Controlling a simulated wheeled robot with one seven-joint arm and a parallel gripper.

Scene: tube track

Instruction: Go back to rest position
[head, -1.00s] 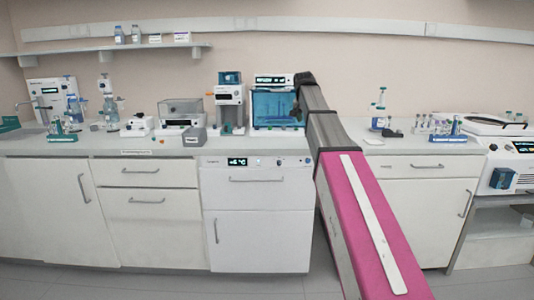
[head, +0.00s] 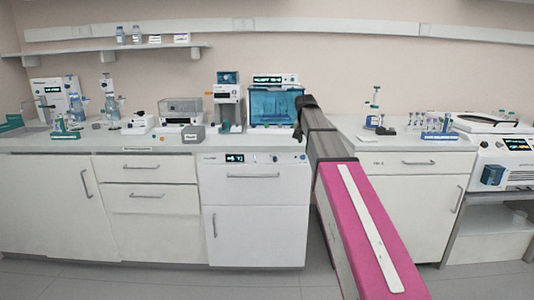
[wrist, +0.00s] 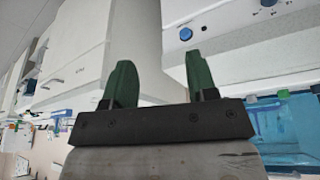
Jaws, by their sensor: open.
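My gripper shows in the wrist view (wrist: 160,84), with two green fingers spread apart. It is open and nothing is between the fingers. In the head view my pink and grey arm reaches from the lower right towards the bench. Its dark wrist end (head: 304,108) is in front of the right edge of the blue-windowed device (head: 276,106). The fingers are too small or hidden to make out there.
The white bench top (head: 345,131) carries a grey box (head: 193,134), a blue-white tube rack (head: 440,134) and a round-lidded machine (head: 490,122) at right. White cabinets (head: 256,236) stand below. A shelf (head: 110,48) hangs at upper left. Grey floor is in front.

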